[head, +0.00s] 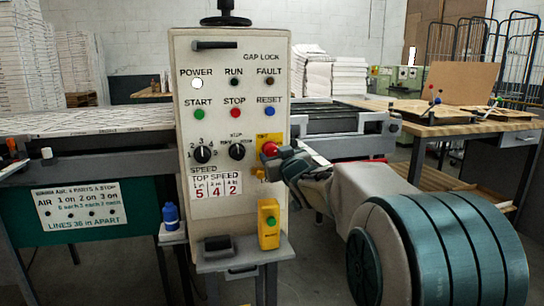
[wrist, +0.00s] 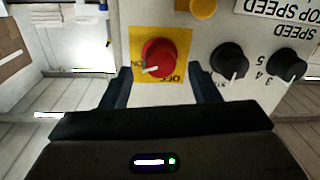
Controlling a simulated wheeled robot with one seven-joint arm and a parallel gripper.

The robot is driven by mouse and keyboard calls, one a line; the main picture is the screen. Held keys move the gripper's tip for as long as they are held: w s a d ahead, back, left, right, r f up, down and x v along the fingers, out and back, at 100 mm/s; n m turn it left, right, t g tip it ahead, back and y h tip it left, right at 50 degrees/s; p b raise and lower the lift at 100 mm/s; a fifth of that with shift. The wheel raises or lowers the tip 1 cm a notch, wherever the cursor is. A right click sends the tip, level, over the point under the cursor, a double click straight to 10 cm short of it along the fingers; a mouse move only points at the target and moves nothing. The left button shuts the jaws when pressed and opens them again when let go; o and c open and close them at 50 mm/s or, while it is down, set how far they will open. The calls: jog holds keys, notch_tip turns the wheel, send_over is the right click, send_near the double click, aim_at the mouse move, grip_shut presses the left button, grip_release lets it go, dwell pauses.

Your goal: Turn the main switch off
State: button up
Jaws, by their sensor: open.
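The main switch (head: 270,148) is a red rotary knob on a yellow plate at the right edge of the grey control panel (head: 222,122). In the wrist view the picture is upside down. There the red knob (wrist: 161,54) has a white mark that points left and down, towards the ON lettering; OFF is printed beside it. My gripper (head: 284,162) is open at the panel's right edge. In the wrist view its fingers (wrist: 159,70) stand left and right of the knob, with gaps to it. I cannot tell how far the fingertips are from the panel.
The POWER lamp (head: 197,84) is lit white. Two black knobs (wrist: 228,61) sit beside the switch. A wooden-topped table (head: 455,130) stands at the right.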

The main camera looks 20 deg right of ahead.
aim_at(271, 150)
jog(key=shift+w+a, duration=0.1)
jog(key=shift+w, duration=1.35)
jog(key=c, duration=1)
